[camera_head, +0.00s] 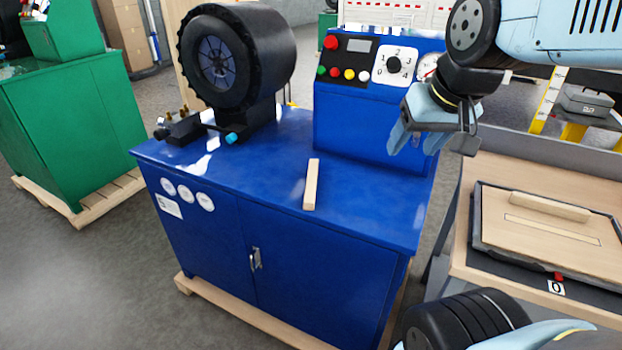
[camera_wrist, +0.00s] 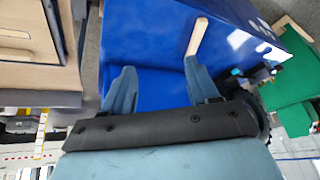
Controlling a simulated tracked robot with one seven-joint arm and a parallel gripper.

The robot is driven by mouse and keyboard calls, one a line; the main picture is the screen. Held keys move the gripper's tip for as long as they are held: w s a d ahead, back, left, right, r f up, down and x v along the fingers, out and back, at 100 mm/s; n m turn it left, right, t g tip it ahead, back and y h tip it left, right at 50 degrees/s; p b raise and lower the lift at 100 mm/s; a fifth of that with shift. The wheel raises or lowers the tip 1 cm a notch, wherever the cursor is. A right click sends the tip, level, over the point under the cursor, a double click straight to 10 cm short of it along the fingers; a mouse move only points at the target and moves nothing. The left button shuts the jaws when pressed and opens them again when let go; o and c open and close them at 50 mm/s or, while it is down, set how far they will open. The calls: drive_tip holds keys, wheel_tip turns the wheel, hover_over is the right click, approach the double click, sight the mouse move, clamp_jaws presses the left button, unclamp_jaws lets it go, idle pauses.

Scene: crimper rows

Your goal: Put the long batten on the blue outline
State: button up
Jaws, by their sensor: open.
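A pale wooden batten (camera_head: 311,185) lies on the blue cabinet top (camera_head: 262,190), near its front edge. It also shows in the wrist view (camera_wrist: 196,37), beyond the right fingertip. A second pale batten (camera_head: 550,206) lies on a wooden board in a dark tray at the right. Beside it on the board is a thin rectangular outline (camera_head: 552,230); its colour is too faint to tell. I cannot tell for sure which batten is longer. My gripper (camera_head: 410,140) is open and empty, above the right part of the cabinet top, apart from both battens. Its two fingers show in the wrist view (camera_wrist: 160,78).
A blue control box (camera_head: 350,130) with buttons and a dial stands at the back of the cabinet, close to my gripper. A black round crimper head (camera_head: 238,55) stands at the left. The dark tray (camera_head: 480,228) sits on a bench across a gap.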

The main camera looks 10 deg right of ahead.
drive_tip(key=w+a+f+g+y, duration=0.2)
drive_tip(key=w+f, duration=0.3)
drive_tip(key=w, duration=0.4)
drive_tip(key=m+t+h, duration=0.1)
drive_tip(key=m+h, duration=0.1)
drive_tip(key=h, duration=0.2)
approach(312, 179)
drive_tip(key=shift+w+d+f, duration=0.1)
drive_tip(key=shift+d+f, duration=0.05)
drive_tip(key=shift+f, duration=0.25)
drive_tip(key=shift+w+d+f, duration=0.1)
drive_tip(key=shift+d+f, duration=0.05)
drive_tip(key=shift+f, duration=0.2)
drive_tip(key=shift+a+x, duration=0.15)
drive_tip(key=shift+x, duration=1.75)
drive_tip(key=shift+a+x, duration=0.15)
drive_tip(key=shift+x, duration=1.75)
drive_tip(key=shift+w, duration=0.1)
clamp_jaws()
